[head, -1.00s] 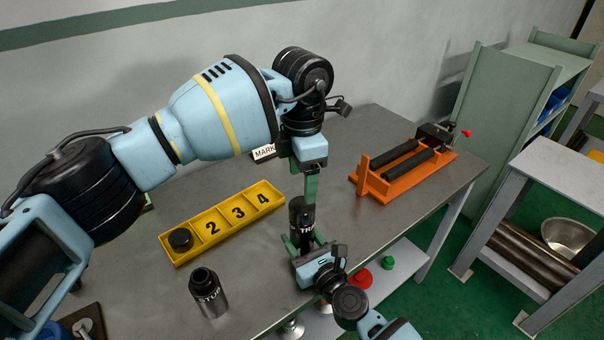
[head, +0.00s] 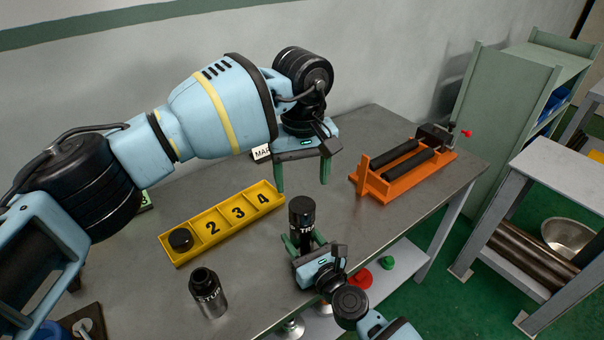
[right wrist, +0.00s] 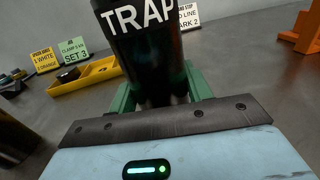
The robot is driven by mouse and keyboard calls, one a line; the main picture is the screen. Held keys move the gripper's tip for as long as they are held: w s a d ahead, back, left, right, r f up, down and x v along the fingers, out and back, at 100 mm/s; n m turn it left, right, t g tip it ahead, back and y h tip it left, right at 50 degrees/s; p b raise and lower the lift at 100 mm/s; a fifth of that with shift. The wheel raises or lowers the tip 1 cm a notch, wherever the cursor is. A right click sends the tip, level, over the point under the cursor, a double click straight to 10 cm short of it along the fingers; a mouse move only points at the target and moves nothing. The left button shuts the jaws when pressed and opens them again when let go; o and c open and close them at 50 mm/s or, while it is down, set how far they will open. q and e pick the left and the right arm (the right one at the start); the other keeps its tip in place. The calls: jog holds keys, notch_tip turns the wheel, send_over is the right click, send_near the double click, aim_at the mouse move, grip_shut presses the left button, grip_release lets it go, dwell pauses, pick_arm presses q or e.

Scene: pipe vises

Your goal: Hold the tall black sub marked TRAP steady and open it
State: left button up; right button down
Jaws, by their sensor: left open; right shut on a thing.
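The tall black sub marked TRAP (head: 302,212) stands upright near the table's front edge. Its black top is in place. In the right wrist view its body (right wrist: 150,45) fills the upper middle, with the white word TRAP. My right gripper (head: 304,242) is shut around its lower body from the front. My left gripper (head: 302,186) is open and empty, its green fingers pointing down just above and behind the sub's top, apart from it.
Another dark sub with a narrower neck (head: 208,293) stands at the front left. A yellow numbered tray (head: 222,222) holds a black disc (head: 181,239) in its first compartment. An orange vise (head: 375,182) stands at the right. Small sign cards (right wrist: 74,50) stand behind.

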aim_at(302, 204)
pick_arm(q)
jog(key=m, duration=0.4)
jog(key=shift+m, duration=0.4)
jog(key=m, duration=0.4)
jog(key=shift+m, duration=0.3)
jog(key=shift+f, duration=0.15)
jog(key=shift+f, duration=3.9)
